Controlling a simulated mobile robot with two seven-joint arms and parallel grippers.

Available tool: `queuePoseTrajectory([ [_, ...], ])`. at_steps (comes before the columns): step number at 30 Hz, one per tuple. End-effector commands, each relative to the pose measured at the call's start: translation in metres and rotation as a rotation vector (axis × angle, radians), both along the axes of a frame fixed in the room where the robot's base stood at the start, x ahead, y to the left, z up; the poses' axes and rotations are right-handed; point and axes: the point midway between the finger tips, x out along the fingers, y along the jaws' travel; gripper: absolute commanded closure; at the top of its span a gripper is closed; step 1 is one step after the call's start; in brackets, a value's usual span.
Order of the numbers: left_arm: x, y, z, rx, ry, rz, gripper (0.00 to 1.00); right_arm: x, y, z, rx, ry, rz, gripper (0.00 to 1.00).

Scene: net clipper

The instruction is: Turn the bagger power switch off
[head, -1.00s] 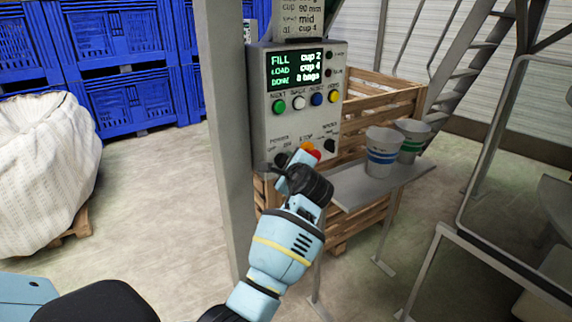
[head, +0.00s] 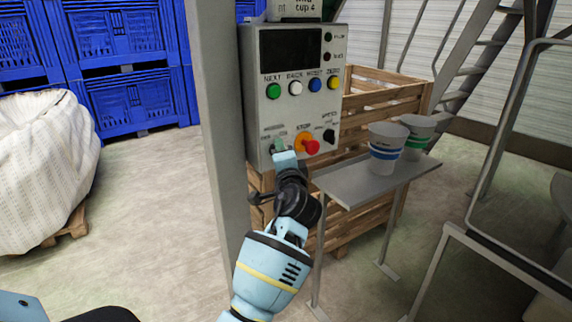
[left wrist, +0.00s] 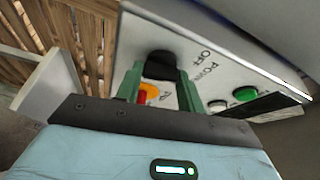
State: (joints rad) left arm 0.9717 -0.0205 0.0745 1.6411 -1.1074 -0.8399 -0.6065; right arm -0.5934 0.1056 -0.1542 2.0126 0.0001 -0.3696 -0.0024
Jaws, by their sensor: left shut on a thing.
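The bagger's control box (head: 258,108) stands in the middle of the head view, with its screen (head: 290,48) dark. My left gripper (head: 280,150) is at the lower left of its front face, where it hides the power switch from the head view. In the left wrist view, the black power switch knob (left wrist: 160,63) sits between the two green fingers of my left gripper (left wrist: 161,88), which is shut on it. The words OFF and POWER are printed beside the knob. My right gripper is not in view.
The red stop button (head: 311,147) is close to the right of my left gripper. Green, white, blue and yellow buttons run above. Two cups (head: 384,150) stand on a small grey shelf (head: 345,187) at right. A grey post (head: 222,120) stands left of the box.

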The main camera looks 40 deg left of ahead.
Motion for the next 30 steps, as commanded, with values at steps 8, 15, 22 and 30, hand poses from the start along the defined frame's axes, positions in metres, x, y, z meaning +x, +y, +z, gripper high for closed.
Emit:
queuePoseTrajectory([
  [8,0.001,0.0,-0.009,-0.097,-0.235,-0.001,0.85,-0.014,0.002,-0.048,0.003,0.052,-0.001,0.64],
  [15,0.001,0.0,-0.007,-0.162,-0.395,-0.001,0.85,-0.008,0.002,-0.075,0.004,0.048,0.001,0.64],
  [22,0.001,0.0,-0.004,-0.206,-0.5,0.0,0.85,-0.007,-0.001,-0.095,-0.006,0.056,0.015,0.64],
  [30,0.001,0.0,-0.001,-0.229,-0.556,0.0,0.85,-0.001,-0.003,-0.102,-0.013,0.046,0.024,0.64],
])
